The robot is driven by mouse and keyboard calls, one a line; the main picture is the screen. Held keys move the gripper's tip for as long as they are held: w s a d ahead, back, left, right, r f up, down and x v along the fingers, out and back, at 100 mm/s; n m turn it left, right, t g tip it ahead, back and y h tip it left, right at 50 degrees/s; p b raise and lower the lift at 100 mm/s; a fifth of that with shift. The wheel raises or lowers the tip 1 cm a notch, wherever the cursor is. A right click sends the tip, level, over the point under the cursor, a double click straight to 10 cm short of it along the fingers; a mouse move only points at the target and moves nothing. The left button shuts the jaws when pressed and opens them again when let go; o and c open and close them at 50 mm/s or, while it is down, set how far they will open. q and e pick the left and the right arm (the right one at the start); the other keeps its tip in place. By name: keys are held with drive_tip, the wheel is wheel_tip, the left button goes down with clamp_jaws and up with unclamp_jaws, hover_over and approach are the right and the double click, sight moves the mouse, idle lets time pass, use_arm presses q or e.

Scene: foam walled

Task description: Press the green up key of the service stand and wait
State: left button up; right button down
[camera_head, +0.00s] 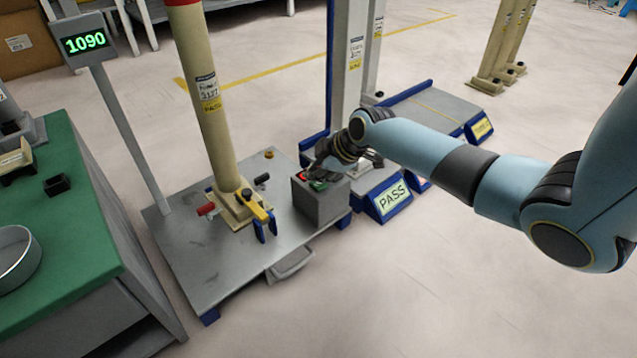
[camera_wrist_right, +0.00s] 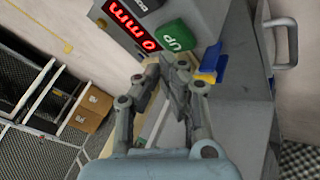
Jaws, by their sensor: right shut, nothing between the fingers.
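The service stand's grey key box (camera_head: 322,207) stands at the right edge of a low grey platform in the head view. On its top are a red key (camera_head: 302,176) and the green up key (camera_head: 318,185). In the wrist view the green key (camera_wrist_right: 175,36), marked UP, is large, beside a red-lit display (camera_wrist_right: 130,20). My right gripper (camera_head: 322,167) is over the box top. In the wrist view its fingertips (camera_wrist_right: 173,62) are together and empty, just below the green key. I cannot tell whether they touch it. My left gripper is not in view.
A cream column (camera_head: 210,110) with a yellow-handled clamp (camera_head: 257,207) stands on the platform (camera_head: 225,265). A post display (camera_head: 85,43) reads 1090. A green-topped bench (camera_head: 75,240) is at left. A blue PASS sign (camera_head: 391,199) stands right of the box. Floor at front right is clear.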

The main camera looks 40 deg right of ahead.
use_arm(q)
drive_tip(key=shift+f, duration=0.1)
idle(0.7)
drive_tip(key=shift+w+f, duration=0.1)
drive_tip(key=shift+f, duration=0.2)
use_arm(e)
drive_tip(key=shift+f, duration=0.45)
